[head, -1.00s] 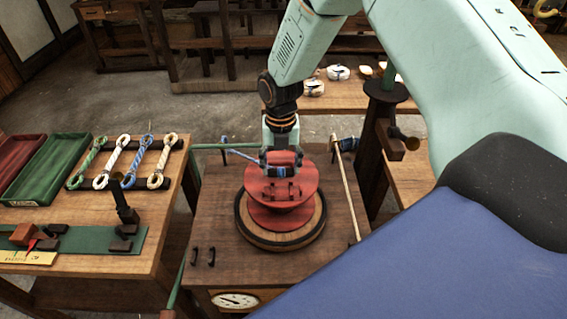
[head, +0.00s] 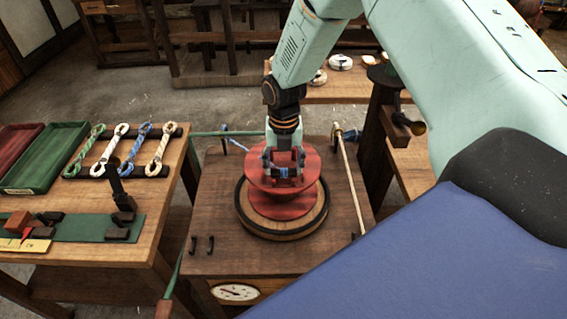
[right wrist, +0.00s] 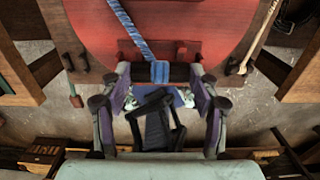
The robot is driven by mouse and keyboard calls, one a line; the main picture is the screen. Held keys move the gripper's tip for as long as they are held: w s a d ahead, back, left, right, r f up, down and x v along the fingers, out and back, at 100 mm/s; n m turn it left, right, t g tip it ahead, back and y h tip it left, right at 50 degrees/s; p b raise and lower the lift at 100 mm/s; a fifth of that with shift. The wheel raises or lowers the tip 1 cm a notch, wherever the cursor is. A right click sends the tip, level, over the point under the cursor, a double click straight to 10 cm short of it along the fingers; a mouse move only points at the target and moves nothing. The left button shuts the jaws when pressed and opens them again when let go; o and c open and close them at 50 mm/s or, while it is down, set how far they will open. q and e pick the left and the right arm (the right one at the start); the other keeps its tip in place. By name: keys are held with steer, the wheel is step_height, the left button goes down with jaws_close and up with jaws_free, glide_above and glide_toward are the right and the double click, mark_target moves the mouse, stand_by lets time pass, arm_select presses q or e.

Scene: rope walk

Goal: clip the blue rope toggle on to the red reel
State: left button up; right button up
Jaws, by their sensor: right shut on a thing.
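The red reel (head: 258,186) stands on a round wooden base on the bench in the middle of the head view. My right gripper (head: 284,172) is over the reel's upper disc, pointing down, shut on the blue rope toggle (head: 285,173). In the right wrist view the toggle (right wrist: 160,72) sits between the fingertips, with its blue and white rope (right wrist: 132,28) running up over the red disc (right wrist: 205,25). A small red block (right wrist: 181,48) on the disc is close to the toggle. Whether the toggle touches the reel's fitting cannot be told. My left gripper is not in view.
On the left table several rope loops (head: 105,150) lie on a dark rack beside a green tray (head: 45,160). A pale rod (head: 347,180) leans along the bench's right side. A dark post (head: 385,120) stands behind it.

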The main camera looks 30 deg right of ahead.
steer(key=shift+w+f, duration=0.15)
steer(key=shift+w, duration=0.1)
steer(key=shift+s, duration=0.2)
steer(key=shift+f, duration=0.15)
steer(key=shift+w+f, duration=0.15)
steer(key=o, duration=1)
